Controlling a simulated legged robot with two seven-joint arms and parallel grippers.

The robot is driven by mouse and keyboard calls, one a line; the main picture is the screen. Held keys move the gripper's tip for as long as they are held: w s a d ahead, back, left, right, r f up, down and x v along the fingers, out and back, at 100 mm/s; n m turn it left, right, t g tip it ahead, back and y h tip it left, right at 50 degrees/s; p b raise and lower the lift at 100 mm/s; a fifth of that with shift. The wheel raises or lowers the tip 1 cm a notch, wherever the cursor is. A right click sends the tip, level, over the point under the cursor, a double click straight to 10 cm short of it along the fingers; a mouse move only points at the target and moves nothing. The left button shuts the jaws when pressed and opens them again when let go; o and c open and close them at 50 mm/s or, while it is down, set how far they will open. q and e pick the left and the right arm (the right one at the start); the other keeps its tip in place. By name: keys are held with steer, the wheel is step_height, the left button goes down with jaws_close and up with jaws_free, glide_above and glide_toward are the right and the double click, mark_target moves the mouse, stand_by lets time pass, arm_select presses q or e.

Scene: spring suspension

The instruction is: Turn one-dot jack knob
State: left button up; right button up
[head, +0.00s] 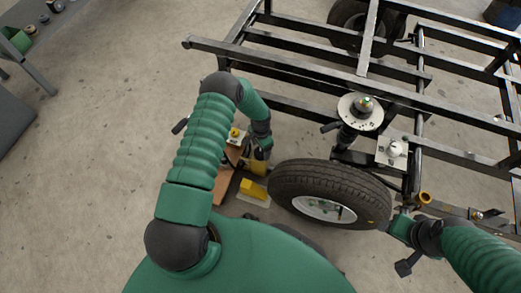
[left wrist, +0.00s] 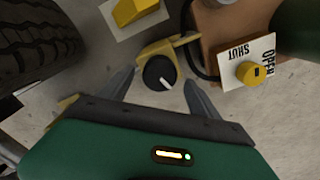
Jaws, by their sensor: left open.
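My left gripper (left wrist: 160,88) is open, with one finger on each side of the knob; contact cannot be told. In the head view my left gripper (head: 260,158) is low beside the tire and hides the knob. My right gripper (head: 397,227) is by the tire's right side, its fingers unclear.
A yellow knob (left wrist: 250,74) on a plate marked OPEN and SHUT is close on the right. A yellow block (left wrist: 137,9) on a pale plate lies beyond. The tire (head: 330,180) and black frame (head: 300,70) stand close by. Open floor (head: 110,110) lies left.

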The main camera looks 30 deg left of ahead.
arm_select(q)
step_height(320, 180, up, 14)
steer(key=p, duration=0.5)
steer(key=shift+f+p, duration=0.15)
steer(key=shift+p, duration=0.15)
arm_select(e)
steer(key=w+v, duration=0.1)
steer(key=v, duration=0.5)
steer(key=shift+w+r, duration=0.15)
steer(key=shift+r, duration=0.35)
arm_select(q)
step_height(320, 180, down, 17)
steer(key=n+b, duration=0.2)
steer(key=b, duration=0.5)
steer(key=n+b, duration=0.2)
steer(key=b, duration=0.5)
steer(key=shift+f+n, duration=0.2)
steer(key=shift+n, duration=0.1)
arm_select(e)
steer(key=s+x, duration=0.3)
steer(key=x, duration=1.1)
steer(key=shift+s+f, duration=0.35)
steer(key=shift+s, duration=0.05)
